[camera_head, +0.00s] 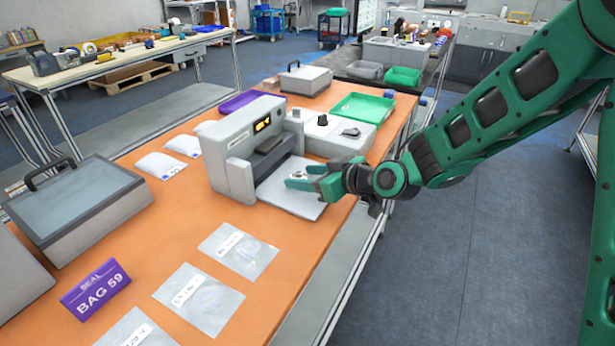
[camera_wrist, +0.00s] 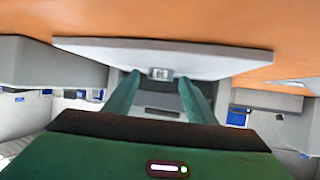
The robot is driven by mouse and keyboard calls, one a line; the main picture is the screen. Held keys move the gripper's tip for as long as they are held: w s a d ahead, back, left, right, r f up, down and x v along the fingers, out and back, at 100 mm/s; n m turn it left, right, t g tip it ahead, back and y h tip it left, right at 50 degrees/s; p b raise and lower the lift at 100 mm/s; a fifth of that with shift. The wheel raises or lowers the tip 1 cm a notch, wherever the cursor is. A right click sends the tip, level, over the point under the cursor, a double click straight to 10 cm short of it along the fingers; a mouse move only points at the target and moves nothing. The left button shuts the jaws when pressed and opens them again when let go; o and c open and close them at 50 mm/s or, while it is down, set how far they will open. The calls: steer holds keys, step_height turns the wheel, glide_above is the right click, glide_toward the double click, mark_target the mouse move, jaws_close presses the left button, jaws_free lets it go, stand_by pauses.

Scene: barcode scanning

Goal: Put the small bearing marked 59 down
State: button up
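My gripper (camera_head: 303,180) is low over the light grey plate (camera_head: 298,205) at the front of the grey sealing machine (camera_head: 237,150). In the wrist view its two green fingers (camera_wrist: 158,84) stand apart. A small grey piece (camera_wrist: 160,73), probably the bearing, shows between the fingertips at the plate's edge (camera_wrist: 100,48), with a gap to each finger. A small silvery spot shows by the fingertips in the head view, too small to make out. No marking 59 is readable on it. A purple sign (camera_head: 96,292) reads "SEAL BAG 59".
Several clear labelled bags (camera_head: 238,250) lie on the orange table's front part. A grey lidded case (camera_head: 75,205) stands at left. A white device (camera_head: 338,135) and a green tray (camera_head: 362,107) stand behind the machine. White pouches (camera_head: 160,165) lie left of it.

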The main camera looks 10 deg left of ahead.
steer(key=shift+d, duration=0.1)
steer(key=v, duration=1.2)
steer(key=d+f+m+h, duration=0.3)
steer(key=d+m+h, duration=0.15)
steer(key=d, duration=1.35)
steer(key=s+d+m+g+h, duration=0.2)
steer(key=s+d+m+h, duration=0.1)
steer(key=s+d, duration=0.5)
steer(key=s+d+m+g+h, duration=0.2)
steer(key=s+d+m, duration=0.3)
steer(key=d, duration=0.8)
steer(key=s+h, duration=0.1)
steer(key=s, duration=0.2)
steer(key=shift+d+m+g, duration=0.25)
steer(key=shift+m+g, duration=0.1)
steer(key=shift+g, duration=0.05)
steer(key=shift+o, duration=0.4)
steer(key=s+d+r+m+g, duration=0.1)
steer(key=s+d+m+g, duration=0.1)
steer(key=s, duration=0.7)
steer(key=d+m, duration=0.1)
steer(key=m, duration=0.1)
steer(key=shift+s+d+r+m, duration=0.2)
steer(key=shift+s+d+m, duration=0.1)
